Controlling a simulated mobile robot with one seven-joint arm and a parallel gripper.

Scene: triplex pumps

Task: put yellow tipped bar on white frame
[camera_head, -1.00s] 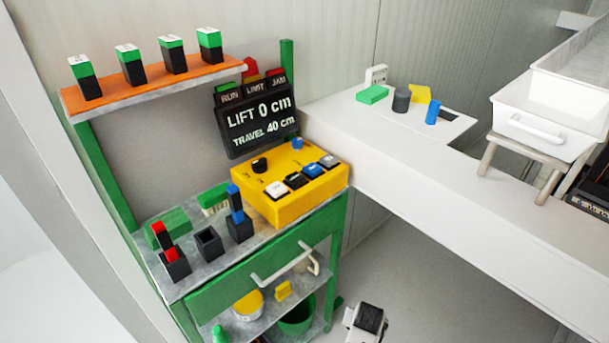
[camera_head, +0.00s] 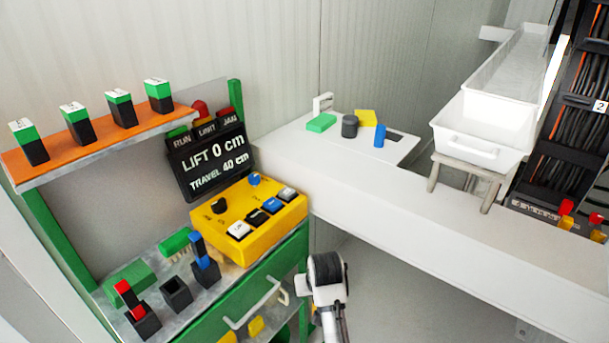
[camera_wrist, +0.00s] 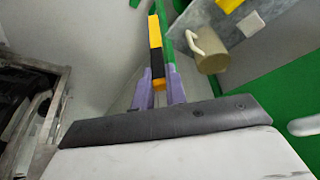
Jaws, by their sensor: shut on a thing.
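My gripper (camera_wrist: 160,82) shows in the wrist view with its two purple fingers shut on a slim bar (camera_wrist: 155,35). The bar is yellow at both visible ends and black in the middle, and it extends out beyond the fingertips. In the head view my arm stands at the lower middle, beside the green bench; the fingers and the bar cannot be made out there. A small white upright piece (camera_head: 322,104) at the back of the white counter may be the white frame; I cannot tell for sure.
The green bench (camera_head: 232,306) with a yellow control box (camera_head: 262,222) stands left of my arm. The white counter (camera_head: 390,210) runs to the right, with a green block (camera_head: 321,122), a dark cylinder (camera_head: 349,126), a blue piece (camera_head: 379,136) and a white tray (camera_head: 482,140).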

